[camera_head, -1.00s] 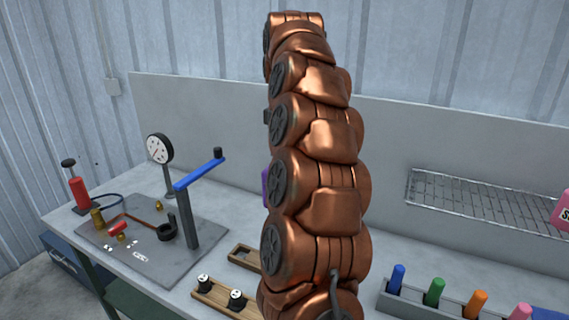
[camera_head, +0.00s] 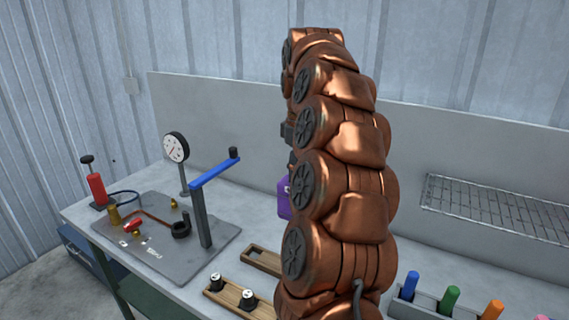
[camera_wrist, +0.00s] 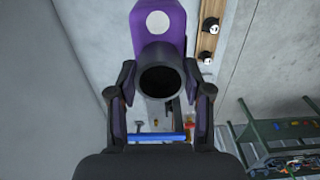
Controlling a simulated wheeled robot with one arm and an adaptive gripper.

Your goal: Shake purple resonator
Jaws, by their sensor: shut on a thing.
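The purple resonator (camera_wrist: 160,28) shows in the wrist view at the top middle, with a pale round spot on its body and a dark round neck opening (camera_wrist: 161,80) facing the camera. My gripper (camera_wrist: 160,98) is shut on it, with one dark finger on each side of the neck. In the head view a part of the purple resonator (camera_head: 284,198) shows at the left edge of my copper arm. My arm hides the rest of it and my gripper there. Whether it touches anything below cannot be told.
A blue-armed stand (camera_head: 212,172), a dial gauge (camera_head: 176,147) and a red pump (camera_head: 96,188) are at the left of the bench. A wooden rack with black pieces (camera_head: 233,294) lies near the front. Coloured cylinders (camera_head: 449,298) and a wire shelf (camera_head: 490,205) are at right.

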